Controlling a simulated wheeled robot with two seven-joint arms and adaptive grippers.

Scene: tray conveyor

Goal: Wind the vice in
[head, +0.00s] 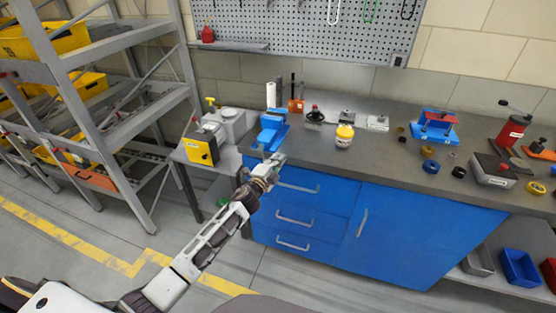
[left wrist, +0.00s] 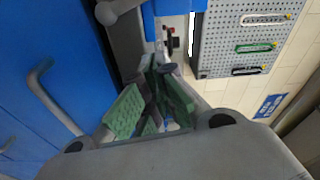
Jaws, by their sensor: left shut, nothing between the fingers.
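The blue vice (head: 270,134) is mounted at the left front corner of the grey workbench. Its blue body also shows at the top of the left wrist view (left wrist: 178,7). A grey rounded bar end (left wrist: 107,13), perhaps part of the vice's handle, shows left of the blue body there. My left gripper (head: 278,160) is at the bench's front edge, just in front of and below the vice. Its green-padded fingers (left wrist: 152,108) are shut and empty. I cannot tell whether they touch the vice. My right gripper is out of view.
The blue drawer cabinet (head: 300,208) with metal handles is under the bench (head: 385,152), close to my left gripper. A yellow-lidded jar (head: 344,136) and small tools stand right of the vice. A yellow machine (head: 200,150) stands left. The floor in front is clear.

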